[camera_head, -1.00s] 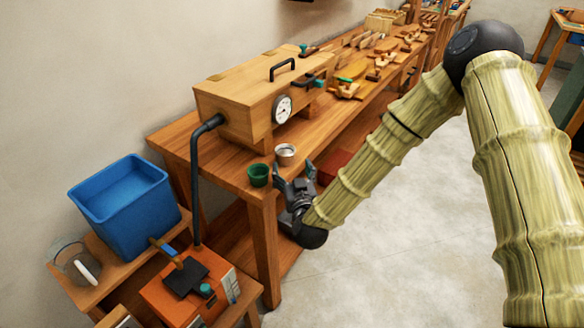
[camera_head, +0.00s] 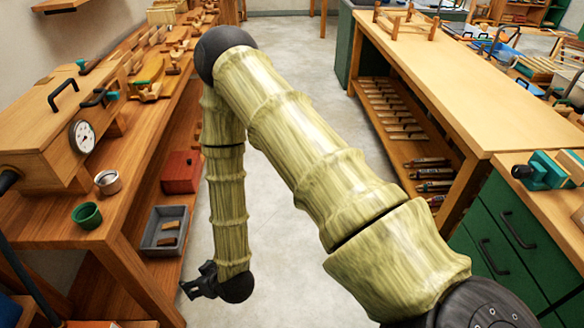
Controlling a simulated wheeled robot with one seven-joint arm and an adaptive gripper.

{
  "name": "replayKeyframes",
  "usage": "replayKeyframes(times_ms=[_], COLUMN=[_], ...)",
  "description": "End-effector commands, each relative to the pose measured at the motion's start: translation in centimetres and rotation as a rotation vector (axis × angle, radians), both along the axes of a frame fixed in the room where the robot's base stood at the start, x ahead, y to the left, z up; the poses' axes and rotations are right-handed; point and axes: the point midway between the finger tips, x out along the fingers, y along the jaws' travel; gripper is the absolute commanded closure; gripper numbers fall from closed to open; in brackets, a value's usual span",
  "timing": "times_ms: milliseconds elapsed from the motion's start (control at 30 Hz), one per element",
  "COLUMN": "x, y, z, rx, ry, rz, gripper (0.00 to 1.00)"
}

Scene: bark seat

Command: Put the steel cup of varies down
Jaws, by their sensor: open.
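The steel cup (camera_head: 108,182) stands upright near the front edge of the left wooden workbench (camera_head: 150,150), below the wooden box with the dial. A green cup (camera_head: 88,215) stands just in front of it on the same bench. My gripper (camera_head: 190,287) is open and hangs below and to the right of the cups, beside the bench leg and apart from both cups. I see nothing between its fingers, though it is small in the picture.
A wooden box with a dial (camera_head: 62,130) stands behind the cups. A grey tray (camera_head: 165,230) and a red box (camera_head: 182,172) lie on the lower shelf. A long bench (camera_head: 470,110) and green drawers (camera_head: 515,235) stand right. Floor between is free.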

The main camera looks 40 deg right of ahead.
Motion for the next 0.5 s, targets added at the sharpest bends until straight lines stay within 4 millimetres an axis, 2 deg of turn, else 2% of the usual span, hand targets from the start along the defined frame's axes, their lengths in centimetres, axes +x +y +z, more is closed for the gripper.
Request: replayKeyframes(times_ms=[33, 100, 167, 200, 300, 400, 500], x=[-3.1, -7.4, -11.2, -13.8, -19.3, -23.6, -26.3], y=[-1.5, -3.7, -5.7, -7.0, -10.0, -12.3, -13.7], z=[-2.0, -4.4, -6.0, -6.8, -8.0, -8.4, -8.4], rx=[-0.016, -0.038, -0.059, -0.073, -0.109, -0.141, -0.161], ry=[0.094, 0.229, 0.341, 0.414, 0.573, 0.692, 0.765], rz=[-0.006, -0.026, -0.048, -0.066, -0.114, -0.158, -0.189], gripper=[0.24, 0.24, 0.24, 0.24, 0.24, 0.24, 0.24])
